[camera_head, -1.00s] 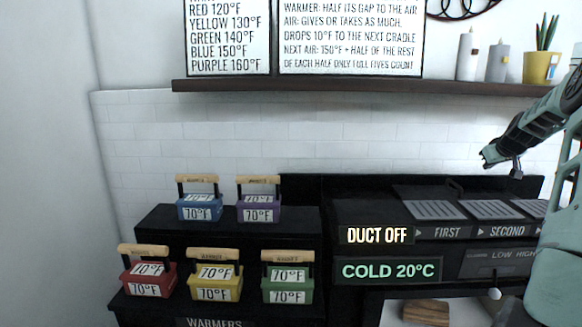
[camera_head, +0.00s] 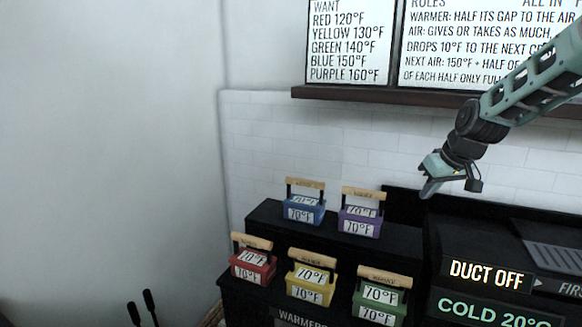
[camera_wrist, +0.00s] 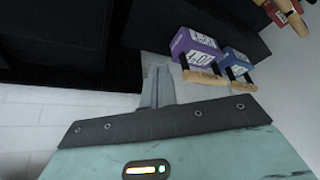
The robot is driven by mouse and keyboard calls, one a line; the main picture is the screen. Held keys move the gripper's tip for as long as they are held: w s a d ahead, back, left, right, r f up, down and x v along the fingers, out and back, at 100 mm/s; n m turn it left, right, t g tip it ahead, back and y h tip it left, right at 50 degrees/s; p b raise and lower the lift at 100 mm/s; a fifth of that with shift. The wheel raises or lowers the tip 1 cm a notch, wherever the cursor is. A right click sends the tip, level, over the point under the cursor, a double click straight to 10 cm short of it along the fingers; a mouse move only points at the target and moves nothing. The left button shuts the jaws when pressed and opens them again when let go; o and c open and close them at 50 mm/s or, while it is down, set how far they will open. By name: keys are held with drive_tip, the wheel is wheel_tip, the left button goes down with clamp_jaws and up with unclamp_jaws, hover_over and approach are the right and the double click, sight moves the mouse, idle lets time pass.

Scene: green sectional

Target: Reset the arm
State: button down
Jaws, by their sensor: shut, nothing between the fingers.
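My arm reaches in from the right in the head view. My gripper (camera_head: 430,188) hangs in front of the white tiled wall, up and to the right of the purple warmer. It is shut and empty. In the wrist view my gripper (camera_wrist: 157,88) shows its fingers together, apart from the warmers. The purple warmer (camera_wrist: 196,44) and the blue warmer (camera_wrist: 236,60) lie beyond the fingers, to the right.
A stepped black stand holds blue (camera_head: 304,208), purple (camera_head: 361,218), red (camera_head: 254,264), yellow (camera_head: 312,283) and green (camera_head: 380,300) warmers, each reading 70°F.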

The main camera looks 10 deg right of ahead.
drive_tip(key=s+a+r+n+g+y+p, duration=0.1)
drive_tip(key=s+a+n+g, duration=0.1)
drive_tip(key=s+a, duration=0.7)
drive_tip(key=s+a+n+g+p, duration=0.15)
drive_tip(key=s+a, duration=0.35)
drive_tip(key=a, duration=0.8)
drive_tip(key=s+a+n+g+p, duration=0.1)
drive_tip(key=s+a, duration=0.1)
drive_tip(key=s, duration=0.9)
drive_tip(key=s+a+n+g+h+p, duration=0.1)
drive_tip(key=s+a+p, duration=0.1)
drive_tip(key=s, duration=0.8)
drive_tip(key=shift+s+a+n, duration=0.35)
drive_tip(key=shift+s+a, duration=0.05)
drive_tip(key=shift+a, duration=0.3)
